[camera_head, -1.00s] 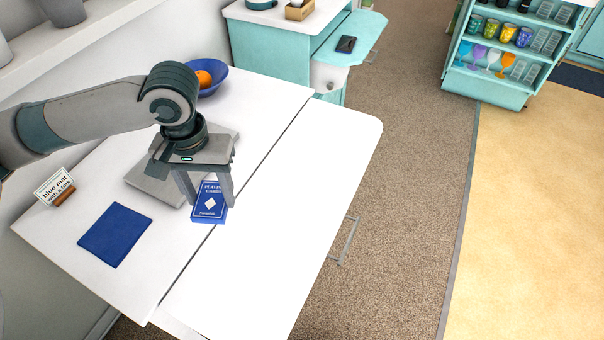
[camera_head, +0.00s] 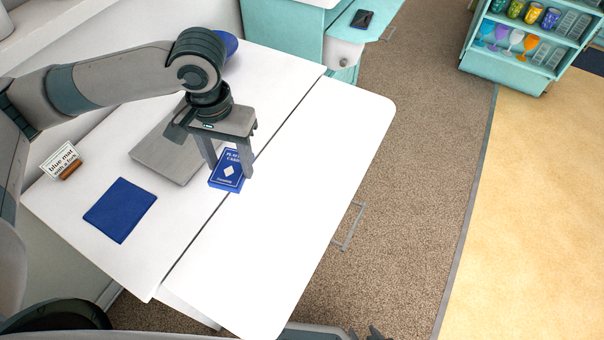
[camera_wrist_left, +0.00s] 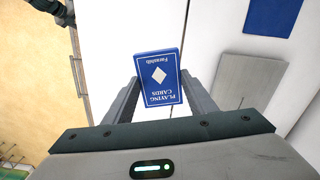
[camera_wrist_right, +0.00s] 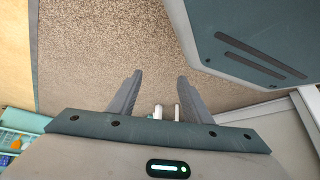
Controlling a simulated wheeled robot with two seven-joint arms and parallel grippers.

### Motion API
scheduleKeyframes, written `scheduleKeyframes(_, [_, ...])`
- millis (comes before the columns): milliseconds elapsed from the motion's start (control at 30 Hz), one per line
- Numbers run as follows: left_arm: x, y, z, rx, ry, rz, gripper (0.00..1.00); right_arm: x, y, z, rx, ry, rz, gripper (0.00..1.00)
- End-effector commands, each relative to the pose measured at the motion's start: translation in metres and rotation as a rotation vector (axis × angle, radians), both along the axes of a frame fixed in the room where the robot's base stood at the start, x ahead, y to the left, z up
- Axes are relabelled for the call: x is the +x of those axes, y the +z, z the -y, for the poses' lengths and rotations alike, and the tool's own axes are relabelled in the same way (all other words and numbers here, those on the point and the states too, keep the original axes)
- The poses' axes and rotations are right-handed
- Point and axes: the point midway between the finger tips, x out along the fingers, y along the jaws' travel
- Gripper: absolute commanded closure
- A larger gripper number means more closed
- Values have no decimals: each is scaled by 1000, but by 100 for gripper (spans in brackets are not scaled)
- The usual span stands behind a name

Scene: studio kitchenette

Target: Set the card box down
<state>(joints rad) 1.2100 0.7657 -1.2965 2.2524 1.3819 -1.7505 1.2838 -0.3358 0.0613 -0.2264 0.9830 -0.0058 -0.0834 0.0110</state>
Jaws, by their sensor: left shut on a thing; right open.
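The card box (camera_head: 227,172) is blue with white print and a white diamond. My left gripper (camera_head: 230,172) is shut on it, with one finger on either side. In the left wrist view the card box (camera_wrist_left: 158,75) sits between the two fingertips, its printed face showing. The box is over the white table (camera_head: 290,160), by the seam; I cannot tell whether it touches the top. My right gripper (camera_wrist_right: 159,78) is open and empty, over the brown carpet in the right wrist view.
A grey flat slab (camera_head: 165,160) lies beside the left gripper. A blue bowl (camera_head: 231,44) is partly hidden behind my arm. The table's right half is clear.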

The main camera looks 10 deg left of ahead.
Motion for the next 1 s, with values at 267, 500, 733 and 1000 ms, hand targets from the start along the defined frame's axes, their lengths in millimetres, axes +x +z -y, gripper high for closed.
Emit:
scheduleKeyframes(267, [0, -11, 50, 3, -468, -12, 73, -45, -6, 20, -39, -2, -118, 55])
scheduleKeyframes(500, [-8, -24, 105, 2, -979, -16, 73, -96, -11, 42, -78, -5, -246, 55])
scheduleKeyframes(733, [-24, -33, 159, -4, -1442, -13, 73, -144, -10, 61, -112, -10, -361, 55])
scheduleKeyframes(1000, [-37, -38, 195, -6, -1762, -4, 73, -178, -9, 74, -135, -13, -439, 55])
